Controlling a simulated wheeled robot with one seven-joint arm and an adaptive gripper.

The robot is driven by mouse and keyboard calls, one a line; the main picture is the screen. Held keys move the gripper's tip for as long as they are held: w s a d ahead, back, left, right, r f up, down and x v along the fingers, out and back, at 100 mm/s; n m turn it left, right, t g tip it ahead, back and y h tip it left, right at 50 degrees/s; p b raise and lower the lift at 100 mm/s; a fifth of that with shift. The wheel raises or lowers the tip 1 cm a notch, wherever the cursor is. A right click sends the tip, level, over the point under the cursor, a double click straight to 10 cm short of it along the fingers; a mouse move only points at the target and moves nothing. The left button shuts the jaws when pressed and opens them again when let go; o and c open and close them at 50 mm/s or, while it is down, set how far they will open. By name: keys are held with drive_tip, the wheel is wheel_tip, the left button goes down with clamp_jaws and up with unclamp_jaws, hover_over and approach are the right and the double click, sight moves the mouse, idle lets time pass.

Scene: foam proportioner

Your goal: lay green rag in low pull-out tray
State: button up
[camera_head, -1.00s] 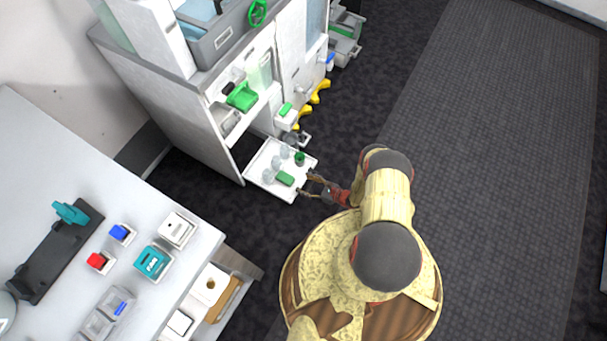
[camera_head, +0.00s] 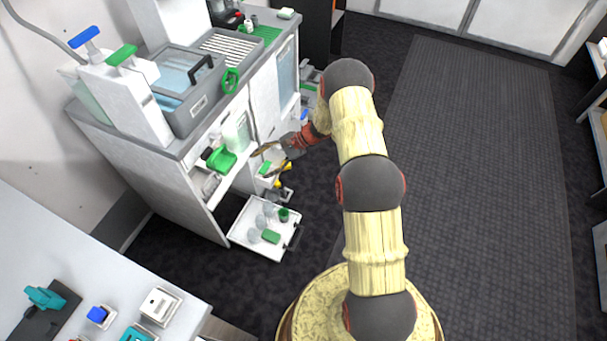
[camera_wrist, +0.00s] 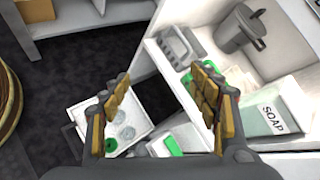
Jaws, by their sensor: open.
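The low pull-out tray (camera_head: 240,236) is white, stands out from the cabinet near the floor, and also shows in the wrist view (camera_wrist: 78,114). A green cup (camera_head: 284,214) and clear cups (camera_head: 254,234) are in the tray too. My gripper (camera_head: 263,161) is open and empty, above and behind the tray, in front of the cabinet shelf. In the wrist view a green-topped white box (camera_wrist: 174,146) shows between the open fingers (camera_wrist: 163,90); I cannot tell what its green piece is.
The open shelf holds a green object (camera_head: 221,159), a grey can (camera_wrist: 241,30) and a soap box (camera_wrist: 276,108). A worktop with a grey basin (camera_head: 190,106) is above. A white table (camera_head: 70,240) stands at lower left. The dark floor on the right is clear.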

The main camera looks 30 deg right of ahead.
drive_tip(key=s+a+r+n+g+h, duration=0.1)
drive_tip(key=s+a+r+n, duration=0.2)
drive_tip(key=r, duration=0.7)
drive_tip(key=s+a+r+n+h, duration=0.1)
drive_tip(key=s+r+n+h, duration=0.1)
drive_tip(key=s+r, duration=0.5)
drive_tip(key=s+a+r+n+g+h, duration=0.1)
drive_tip(key=s+a+r+n, duration=0.15)
drive_tip(key=r, duration=0.95)
drive_tip(key=s+d+r+n+t+h, duration=0.1)
drive_tip(key=s+r, duration=0.5)
drive_tip(key=s, duration=0.6)
drive_tip(key=s+d+r+n+t+h, duration=0.1)
drive_tip(key=s+r+n+t+h, duration=0.2)
drive_tip(key=s, duration=0.9)
wheel_tip(320, 180, up, 4)
drive_tip(key=n+h, duration=0.2)
drive_tip(key=n, duration=0.1)
drive_tip(key=shift+s+d+r+h, duration=0.15)
drive_tip(key=shift+s+d+h, duration=0.15)
drive_tip(key=shift+s, duration=0.1)
drive_tip(key=shift+n, duration=0.25)
